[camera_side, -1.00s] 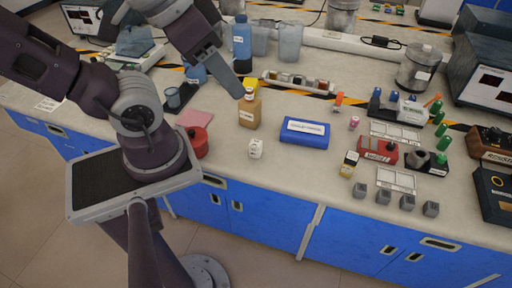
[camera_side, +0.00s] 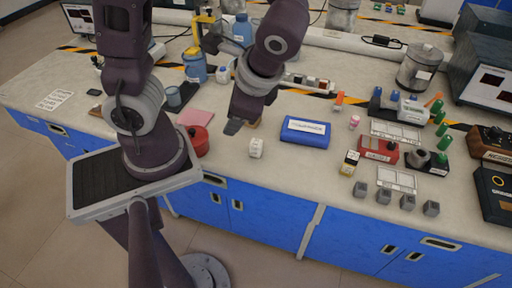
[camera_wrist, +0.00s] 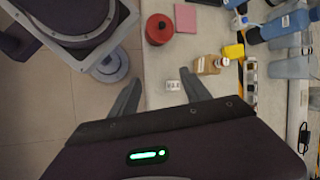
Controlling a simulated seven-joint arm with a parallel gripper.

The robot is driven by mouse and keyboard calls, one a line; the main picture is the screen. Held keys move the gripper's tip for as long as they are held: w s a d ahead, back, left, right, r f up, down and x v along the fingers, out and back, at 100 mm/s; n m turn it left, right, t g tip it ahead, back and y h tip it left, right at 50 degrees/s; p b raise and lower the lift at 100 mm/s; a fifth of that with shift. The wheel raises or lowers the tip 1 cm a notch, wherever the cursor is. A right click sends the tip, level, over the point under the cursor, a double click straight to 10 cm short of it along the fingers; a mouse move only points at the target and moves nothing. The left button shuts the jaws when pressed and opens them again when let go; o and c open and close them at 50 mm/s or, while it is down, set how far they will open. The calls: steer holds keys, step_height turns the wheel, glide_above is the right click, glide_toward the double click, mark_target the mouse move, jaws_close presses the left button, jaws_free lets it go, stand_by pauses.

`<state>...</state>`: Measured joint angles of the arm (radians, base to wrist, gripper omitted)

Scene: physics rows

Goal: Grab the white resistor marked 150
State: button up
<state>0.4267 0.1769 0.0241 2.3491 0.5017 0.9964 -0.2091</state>
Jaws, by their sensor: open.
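A small white block (camera_side: 256,148) with dark marks stands near the front edge of the bench; it looks like the white resistor, but I cannot read a 150 on it. It also shows in the wrist view (camera_wrist: 173,86), between and beyond the fingers, nearer the right one. My gripper (camera_side: 233,127) is open and empty, above and left of the block in the side view and apart from it. In the wrist view my gripper (camera_wrist: 160,90) has its fingers spread wide.
A blue box (camera_side: 305,132) lies right of the block, and a red round container (camera_side: 198,141) lies left. A brown bottle (camera_wrist: 208,65) stands close behind the block, mostly hidden by my arm in the side view. The bench's front edge is near.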

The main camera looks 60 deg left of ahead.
step_height(320, 180, down, 10)
steer(key=w+a+m+t+y, duration=0.2)
steer(key=w+m+y, duration=0.1)
steer(key=m+y, duration=0.45)
steer(key=m+t, duration=0.8)
steer(key=m, duration=0.3)
glide_toward(257, 139)
steer(key=x, duration=0.4)
steer(key=shift+s+a+f, duration=0.15)
steer(key=shift+a+f, duration=0.1)
steer(key=shift+a, duration=0.3)
steer(key=x, duration=0.7)
steer(key=shift+w+d, duration=0.15)
steer(key=shift+w, duration=0.2)
jaws_close()
